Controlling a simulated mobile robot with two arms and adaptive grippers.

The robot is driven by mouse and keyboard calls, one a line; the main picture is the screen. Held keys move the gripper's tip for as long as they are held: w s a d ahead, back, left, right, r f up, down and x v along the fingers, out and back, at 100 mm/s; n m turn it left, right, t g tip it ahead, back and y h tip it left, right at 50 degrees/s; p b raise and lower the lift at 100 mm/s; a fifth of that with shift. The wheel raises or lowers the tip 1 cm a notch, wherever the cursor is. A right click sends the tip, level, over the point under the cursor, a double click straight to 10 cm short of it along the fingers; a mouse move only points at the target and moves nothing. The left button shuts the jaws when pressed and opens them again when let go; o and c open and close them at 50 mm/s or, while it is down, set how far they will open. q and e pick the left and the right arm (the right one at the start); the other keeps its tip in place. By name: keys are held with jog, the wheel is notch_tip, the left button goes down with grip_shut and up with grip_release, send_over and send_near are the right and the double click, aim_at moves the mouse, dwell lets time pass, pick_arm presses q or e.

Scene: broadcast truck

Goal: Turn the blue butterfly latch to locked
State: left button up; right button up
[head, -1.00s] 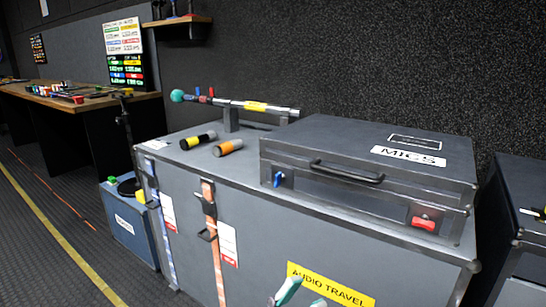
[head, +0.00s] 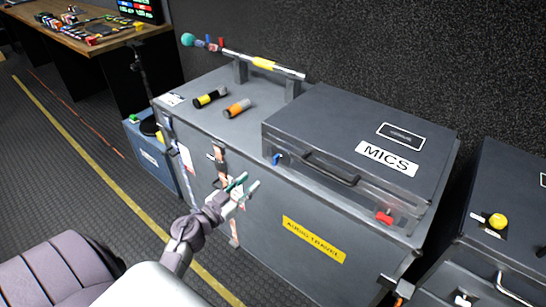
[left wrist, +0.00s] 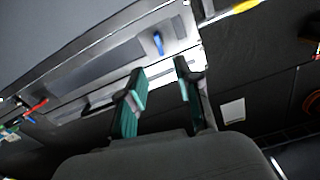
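The blue butterfly latch (head: 277,159) is on the front left of the grey MICS case (head: 345,137), which lies closed on top of a large grey trunk (head: 275,222). A red latch (head: 384,217) is at the case's front right. My left gripper (head: 248,183) is open and empty, in front of the trunk, below and left of the blue latch and apart from it. In the left wrist view, the blue latch (left wrist: 158,43) shows beyond the spread fingertips (left wrist: 159,68). My right gripper is not in view.
A black handle (head: 331,168) sticks out between the two latches. A microphone pole (head: 263,63) and two short cylinders, one yellow-banded (head: 210,97) and one orange-banded (head: 237,108), are on the trunk. Another dark case with a yellow knob (head: 497,221) stands at right.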

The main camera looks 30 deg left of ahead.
aim_at(274, 162)
pick_arm(q)
jog(key=w, duration=0.7)
jog(key=w+d+b, duration=0.1)
jog(key=w, duration=0.3)
jog(key=shift+w, duration=0.35)
jog(key=shift+r, duration=0.1)
grip_shut()
